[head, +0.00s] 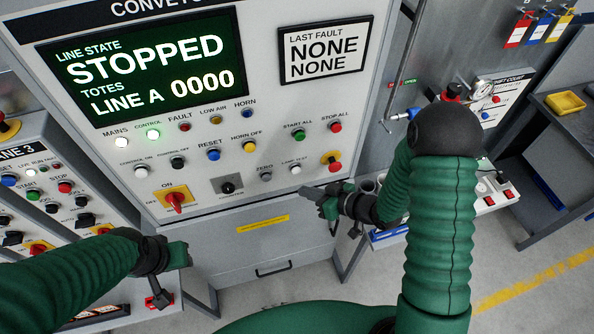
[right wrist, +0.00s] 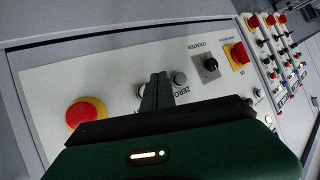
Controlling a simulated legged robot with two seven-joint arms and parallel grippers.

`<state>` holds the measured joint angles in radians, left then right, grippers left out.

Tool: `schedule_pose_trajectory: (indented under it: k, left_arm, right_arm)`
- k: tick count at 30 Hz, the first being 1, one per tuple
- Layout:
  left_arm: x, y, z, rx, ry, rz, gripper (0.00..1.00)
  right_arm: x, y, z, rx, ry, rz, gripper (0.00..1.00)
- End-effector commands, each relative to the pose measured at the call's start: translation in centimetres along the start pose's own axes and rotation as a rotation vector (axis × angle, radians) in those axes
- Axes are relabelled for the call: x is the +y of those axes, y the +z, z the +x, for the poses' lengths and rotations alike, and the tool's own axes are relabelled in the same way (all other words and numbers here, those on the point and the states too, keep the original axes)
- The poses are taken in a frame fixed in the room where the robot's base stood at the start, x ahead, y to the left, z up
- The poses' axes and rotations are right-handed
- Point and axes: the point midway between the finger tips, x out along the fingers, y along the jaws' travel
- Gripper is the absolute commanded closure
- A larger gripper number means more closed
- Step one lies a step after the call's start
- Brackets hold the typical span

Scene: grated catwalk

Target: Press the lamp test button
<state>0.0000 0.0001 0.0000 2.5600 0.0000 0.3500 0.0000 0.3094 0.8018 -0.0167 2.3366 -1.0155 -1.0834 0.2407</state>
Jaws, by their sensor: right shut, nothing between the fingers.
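The lamp test button (head: 296,169) is a small white button on the lower right of the large console panel, between the grey zero button (head: 265,177) and a red emergency stop (head: 331,162). My right gripper (head: 306,191) is shut and empty, just below and to the right of the lamp test button, its fingertips pointing at the panel. In the right wrist view the shut fingers (right wrist: 157,82) partly cover the lamp test button; contact cannot be told. The zero button (right wrist: 178,79) shows beside them. My left gripper (head: 176,256) hangs low at the left, its jaws unclear.
The screen (head: 150,60) reads STOPPED. A red rotary switch (head: 175,200) and a black selector (head: 229,186) sit left of the button. A second console (head: 45,190) stands at the left. A bench with a power strip (head: 490,190) is at the right.

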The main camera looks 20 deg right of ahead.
Motion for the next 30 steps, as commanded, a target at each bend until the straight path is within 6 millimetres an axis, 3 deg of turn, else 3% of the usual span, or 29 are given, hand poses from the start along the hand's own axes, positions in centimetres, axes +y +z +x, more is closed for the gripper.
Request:
schedule_pose_trajectory:
  k: [9,30]
  left_arm:
    - [0.0,-0.1,-0.2,0.000,0.000,0.000,0.64]
    - [0.0,-0.1,-0.2,0.000,0.000,0.000,0.64]
  right_arm:
    - [1.6,-1.7,2.3,0.000,0.000,0.000,1.00]
    - [1.7,-1.8,2.4,0.000,0.000,0.001,1.00]
